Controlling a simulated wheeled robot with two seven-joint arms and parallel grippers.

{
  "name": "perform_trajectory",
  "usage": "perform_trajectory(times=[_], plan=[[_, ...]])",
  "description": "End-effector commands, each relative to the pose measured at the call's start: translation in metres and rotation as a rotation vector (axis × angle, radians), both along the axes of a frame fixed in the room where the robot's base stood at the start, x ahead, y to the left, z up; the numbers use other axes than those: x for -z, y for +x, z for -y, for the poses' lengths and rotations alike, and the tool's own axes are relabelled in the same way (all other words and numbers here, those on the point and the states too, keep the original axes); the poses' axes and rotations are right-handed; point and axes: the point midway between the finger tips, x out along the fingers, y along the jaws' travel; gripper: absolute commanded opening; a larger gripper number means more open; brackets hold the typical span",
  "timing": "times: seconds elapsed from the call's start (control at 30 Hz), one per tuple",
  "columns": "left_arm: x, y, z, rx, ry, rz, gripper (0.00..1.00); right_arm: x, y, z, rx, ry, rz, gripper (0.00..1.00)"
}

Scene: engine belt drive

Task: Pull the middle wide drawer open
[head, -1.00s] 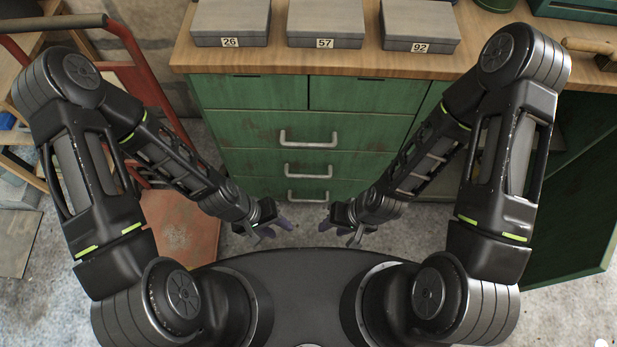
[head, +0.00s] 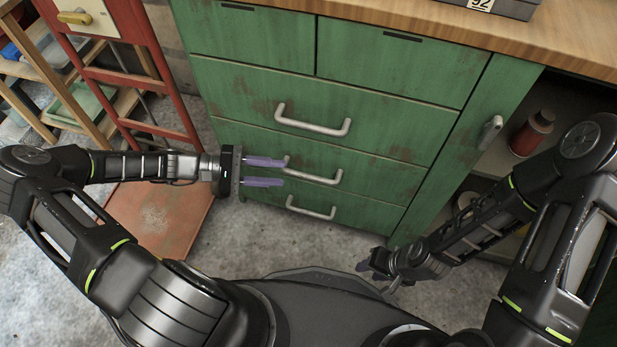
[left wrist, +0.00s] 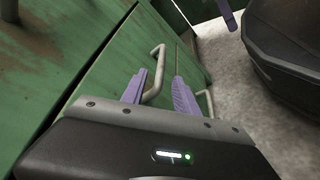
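The green cabinet has three wide drawers, one above another, each with a pale metal handle. The middle wide drawer (head: 375,178) looks flush with the front. Its handle (head: 318,175) is level with my left gripper (head: 284,172), which reaches in from the left with two purple fingers apart, at the handle's left end. In the left wrist view, the middle handle (left wrist: 161,62) shows between the open fingers (left wrist: 160,82); I cannot tell whether they touch it.
The top wide drawer's handle (head: 312,123) is above and the bottom handle (head: 310,208) below. A narrow green door (head: 468,140) and an open shelf with a red-brown container (head: 532,132) are at right. A red trolley (head: 150,215) stands left. Grey floor lies before the cabinet.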

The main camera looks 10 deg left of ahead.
Motion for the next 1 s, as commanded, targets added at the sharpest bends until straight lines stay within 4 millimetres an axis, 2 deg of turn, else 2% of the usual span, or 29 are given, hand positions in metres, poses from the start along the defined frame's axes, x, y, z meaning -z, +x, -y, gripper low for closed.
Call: perform_trajectory(times=[0.27, 0.7, 0.83, 1.0], plan=[[0.002, 0.001, 0.006, 0.002, 0.002, -0.002, 0.36, 0.002, 0.0, 0.0, 0.0, 0.0, 0.0, 0.36], [0.017, 0.016, 0.064, 0.004, 0.0, -0.003, 0.36, 0.017, 0.004, 0.004, 0.009, -0.006, 0.006, 0.36], [0.018, 0.019, 0.073, 0.002, 0.001, -0.003, 0.36, 0.019, 0.004, 0.005, 0.011, -0.007, 0.008, 0.36], [0.017, 0.02, 0.075, 0.002, 0.003, -0.003, 0.36, 0.018, 0.005, 0.005, 0.012, -0.007, 0.007, 0.36]])
